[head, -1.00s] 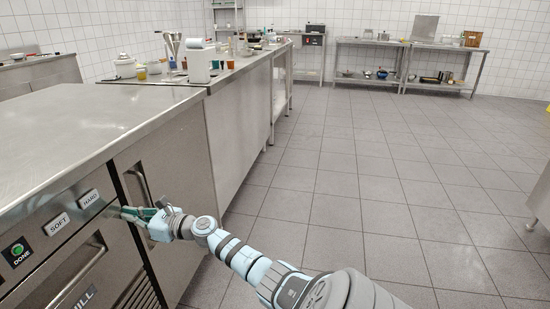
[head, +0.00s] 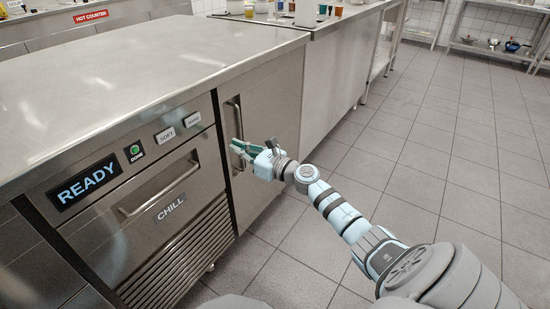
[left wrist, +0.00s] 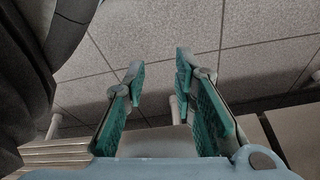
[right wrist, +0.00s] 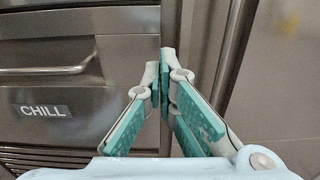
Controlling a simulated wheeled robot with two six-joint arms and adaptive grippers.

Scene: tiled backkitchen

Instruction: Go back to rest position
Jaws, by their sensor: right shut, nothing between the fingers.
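My right gripper (head: 238,148) is in front of the steel chill unit, close to the vertical door handle (head: 233,122). Whether it touches the handle I cannot tell. In the right wrist view its teal-padded fingertips (right wrist: 165,68) meet with nothing between them, so it is shut and empty. My left gripper (left wrist: 160,72) shows only in the left wrist view. Its fingers are apart and empty, pointing over grey floor tiles. The left arm is outside the head view.
The chill unit has a bare steel top (head: 130,62), a READY display (head: 86,183) and a CHILL drawer (head: 165,190). A longer counter (head: 345,55) with small containers stands behind it. Tiled floor (head: 440,150) is open to the right. A rack (head: 495,45) stands far back.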

